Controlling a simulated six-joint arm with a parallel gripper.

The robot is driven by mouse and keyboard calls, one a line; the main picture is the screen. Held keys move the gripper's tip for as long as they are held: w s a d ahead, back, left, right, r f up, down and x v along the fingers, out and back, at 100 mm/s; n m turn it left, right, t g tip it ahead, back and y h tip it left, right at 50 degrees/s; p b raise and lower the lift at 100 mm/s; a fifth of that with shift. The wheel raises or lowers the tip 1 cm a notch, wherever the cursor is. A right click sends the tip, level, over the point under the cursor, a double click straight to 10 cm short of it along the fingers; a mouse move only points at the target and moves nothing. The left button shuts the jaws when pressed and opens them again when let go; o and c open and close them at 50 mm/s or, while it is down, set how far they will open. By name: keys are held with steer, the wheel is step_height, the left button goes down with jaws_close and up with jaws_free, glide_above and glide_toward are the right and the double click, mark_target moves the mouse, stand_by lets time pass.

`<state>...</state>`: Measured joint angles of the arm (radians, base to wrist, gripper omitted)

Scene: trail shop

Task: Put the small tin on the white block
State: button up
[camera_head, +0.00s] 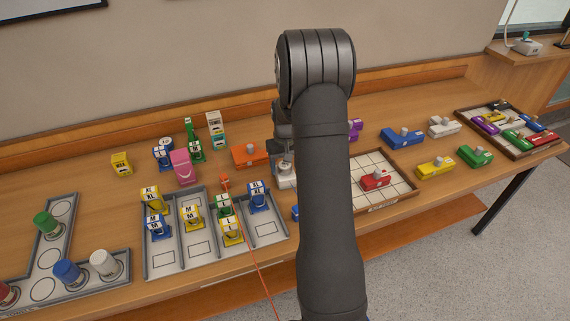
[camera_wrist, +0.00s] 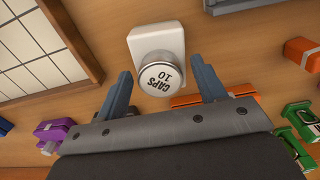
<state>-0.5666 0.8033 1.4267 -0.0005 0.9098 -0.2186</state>
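The small tin (camera_wrist: 160,74) is round and silvery, with a white lid lettered "CAPS 10", in the wrist view. It overlaps the near end of the white block (camera_wrist: 156,42) and appears to stand on it; its base is hidden. The white block also shows in the head view (camera_head: 286,181), partly behind my arm. My gripper (camera_wrist: 161,67) is open above them, with one finger on each side of the tin and a visible gap at both. In the head view, my arm hides most of the gripper.
An orange block (camera_head: 247,156) lies just left of the gripper. A grid tray (camera_head: 400,168) with a red block (camera_head: 375,180) is to the right. A grey divided tray (camera_head: 163,262) with several lettered pieces is at front left. A pink piece (camera_head: 181,167) stands behind it.

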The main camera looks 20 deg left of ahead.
steer(key=shift+r, duration=0.1)
step_height(320, 180, up, 12)
stand_by(0.5)
step_height(320, 180, down, 12)
steer(key=shift+f, duration=0.25)
steer(key=shift+r, duration=2.05)
steer(key=shift+f, duration=0.1)
